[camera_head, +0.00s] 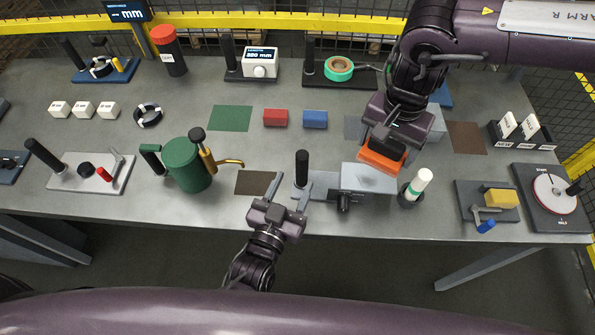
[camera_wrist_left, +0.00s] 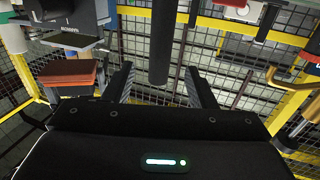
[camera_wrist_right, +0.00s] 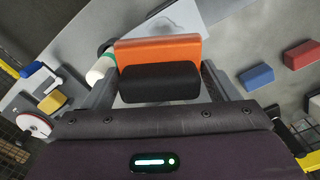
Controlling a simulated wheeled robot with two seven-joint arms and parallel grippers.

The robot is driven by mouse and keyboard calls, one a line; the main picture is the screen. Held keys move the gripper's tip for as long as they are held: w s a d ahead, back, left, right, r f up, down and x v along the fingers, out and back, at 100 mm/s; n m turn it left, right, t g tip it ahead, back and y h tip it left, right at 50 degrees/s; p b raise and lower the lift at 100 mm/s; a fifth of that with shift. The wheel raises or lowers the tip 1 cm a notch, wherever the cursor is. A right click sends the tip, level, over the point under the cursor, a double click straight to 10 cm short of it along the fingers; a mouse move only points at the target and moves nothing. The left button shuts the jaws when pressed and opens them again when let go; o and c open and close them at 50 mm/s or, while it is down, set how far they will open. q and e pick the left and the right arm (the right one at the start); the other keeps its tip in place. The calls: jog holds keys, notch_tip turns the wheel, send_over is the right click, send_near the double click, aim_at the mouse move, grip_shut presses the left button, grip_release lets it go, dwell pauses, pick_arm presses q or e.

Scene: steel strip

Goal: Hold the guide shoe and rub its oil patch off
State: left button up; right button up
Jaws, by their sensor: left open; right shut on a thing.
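The guide shoe looks to be the grey block (camera_head: 369,177) near the table's front edge, with an upright black handle (camera_head: 302,168) on its plate to the left. A darker grey smear on its pale top shows in the right wrist view (camera_wrist_right: 178,22). My left gripper (camera_head: 287,190) is open, just in front of the handle; the black handle stands between its fingers in the left wrist view (camera_wrist_left: 163,42), with gaps on both sides. My right gripper (camera_head: 383,150) is shut on an orange and black pad (camera_wrist_right: 158,68), held above the block's right back part. Contact cannot be told.
A white bottle with a green band (camera_head: 418,185) stands close right of the block. A green oil can (camera_head: 186,165) is to the left. A red block (camera_head: 275,117) and a blue block (camera_head: 315,119) lie behind. A clamp with a yellow block (camera_head: 500,198) is at right.

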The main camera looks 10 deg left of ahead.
aim_at(300, 170)
pick_arm(q)
jog(key=shift+x, duration=2.25)
grip_shut()
jog(key=shift+s+f, duration=0.1)
jog(key=shift+f, duration=0.05)
